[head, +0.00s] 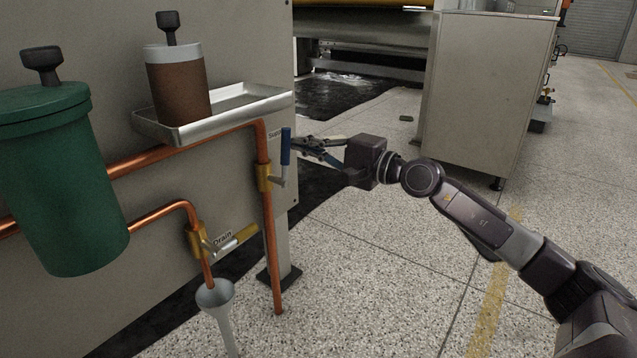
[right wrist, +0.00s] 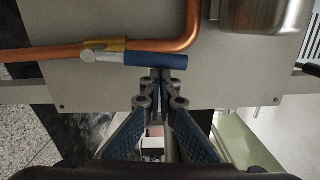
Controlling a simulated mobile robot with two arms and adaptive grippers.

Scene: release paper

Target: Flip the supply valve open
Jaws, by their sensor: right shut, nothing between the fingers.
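The supply valve (head: 264,177) is a brass body on the vertical copper pipe, under a partly hidden "Supply" label. Its blue handle (head: 286,147) points up, roughly along the pipe. In the right wrist view the blue handle (right wrist: 157,60) lies across the picture, just beyond my fingertips. My right gripper (head: 296,143) comes in from the right with its fingers together and empty, close beside the handle. In the right wrist view the fingertips (right wrist: 160,75) are at the handle's edge; I cannot tell whether they touch. My left gripper is not in view.
A drain valve (head: 197,240) with a yellow handle sits lower left, above a funnel (head: 215,295). A metal tray (head: 220,122) with a brown canister (head: 178,90) juts out above the pipes. A green tank (head: 60,180) hangs at left. Floor to the right is open.

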